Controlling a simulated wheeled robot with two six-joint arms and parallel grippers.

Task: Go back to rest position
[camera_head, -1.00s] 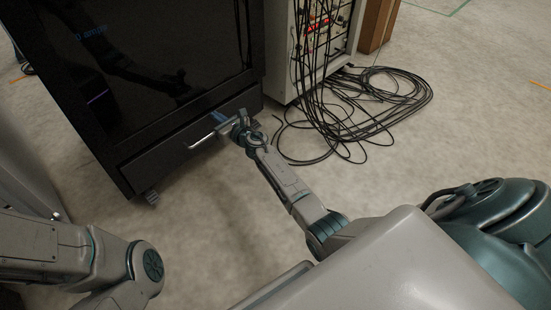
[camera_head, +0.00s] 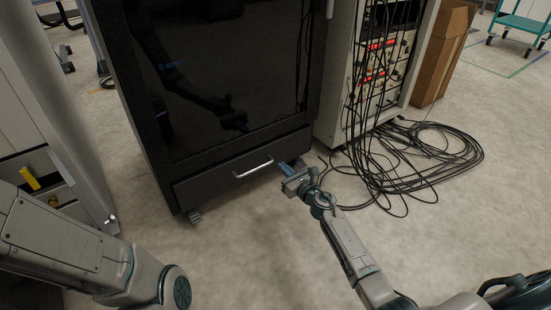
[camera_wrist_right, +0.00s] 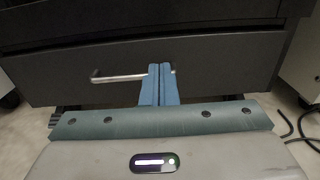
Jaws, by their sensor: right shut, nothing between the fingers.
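My right gripper (camera_head: 291,169) is at the lower right front of the black cabinet (camera_head: 180,150) in the head view. In the right wrist view its blue fingers (camera_wrist_right: 160,85) are together with nothing between them. Behind them is the metal handle (camera_wrist_right: 118,77) of the dark drawer (camera_wrist_right: 215,60), which appears closed. In the head view the handle (camera_head: 253,169) is to the left of the right gripper, apart from it. My left arm (camera_head: 90,260) comes in at the lower left; its gripper is out of the frame.
An instrument rack (camera_head: 385,70) with hanging cables stands right of the cabinet. Black cables (camera_head: 430,155) lie coiled on the floor. A brown box (camera_head: 440,50) and a teal cart (camera_head: 520,22) are behind. The floor in front is clear.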

